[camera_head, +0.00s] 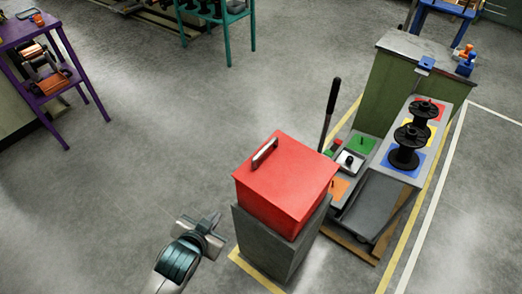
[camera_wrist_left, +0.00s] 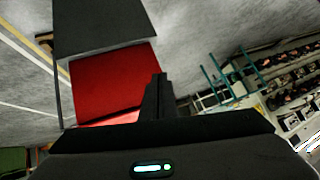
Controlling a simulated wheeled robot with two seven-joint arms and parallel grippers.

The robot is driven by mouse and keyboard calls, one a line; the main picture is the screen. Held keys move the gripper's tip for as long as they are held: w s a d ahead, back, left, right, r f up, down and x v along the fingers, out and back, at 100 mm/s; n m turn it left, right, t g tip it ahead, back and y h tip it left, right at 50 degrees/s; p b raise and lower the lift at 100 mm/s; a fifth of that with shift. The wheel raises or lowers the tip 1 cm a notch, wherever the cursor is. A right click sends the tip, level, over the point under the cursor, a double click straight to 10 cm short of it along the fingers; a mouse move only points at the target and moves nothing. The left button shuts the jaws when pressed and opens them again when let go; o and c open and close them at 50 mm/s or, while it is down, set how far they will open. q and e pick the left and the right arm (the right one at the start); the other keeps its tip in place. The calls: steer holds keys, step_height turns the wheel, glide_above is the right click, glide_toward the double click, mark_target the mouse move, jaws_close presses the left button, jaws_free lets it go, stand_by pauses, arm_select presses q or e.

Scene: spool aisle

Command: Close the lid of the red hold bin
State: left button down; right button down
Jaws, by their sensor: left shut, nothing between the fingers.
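The red hold bin (camera_head: 290,205) stands on a dark grey pedestal (camera_head: 265,243) in the lower middle of the head view. Its red lid (camera_head: 292,170) lies flat across the top and looks closed, with a metal handle (camera_head: 264,153) near its left edge. My left gripper (camera_head: 212,226) is shut and empty, to the left of the pedestal and apart from it. In the left wrist view my shut fingers (camera_wrist_left: 158,96) show dark against the edge of the red bin (camera_wrist_left: 105,80). My right gripper is not in view.
Right of the bin is a grey cart (camera_head: 375,205) with colored squares and black spools (camera_head: 405,147). A black upright lever (camera_head: 330,110) rises behind the bin. A green cabinet (camera_head: 395,90) stands behind the cart. A purple table (camera_head: 50,75) is far left. The floor to the left is clear.

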arm_select(q)
steer(key=w+d+r+m+t+h, duration=0.4)
steer(key=w+d+r+m, duration=0.3)
steer(key=w+d+r, duration=0.3)
steer(key=shift+d+r+t+h, duration=0.3)
steer(key=shift+d+r+h, duration=0.4)
steer(key=shift+r+h, duration=0.2)
steer(key=shift+w, duration=0.15)
steer(key=p, duration=0.3)
glide_above(264, 164)
steer(key=f, duration=0.4)
steer(key=shift+s+d+f, duration=0.1)
steer(key=shift+s+d, duration=0.15)
steer(key=shift+d, duration=0.15)
steer(key=shift+w+a+f, duration=0.15)
steer(key=shift+a+f, duration=0.15)
steer(key=shift+f, duration=0.15)
steer(key=shift+f, duration=0.15)
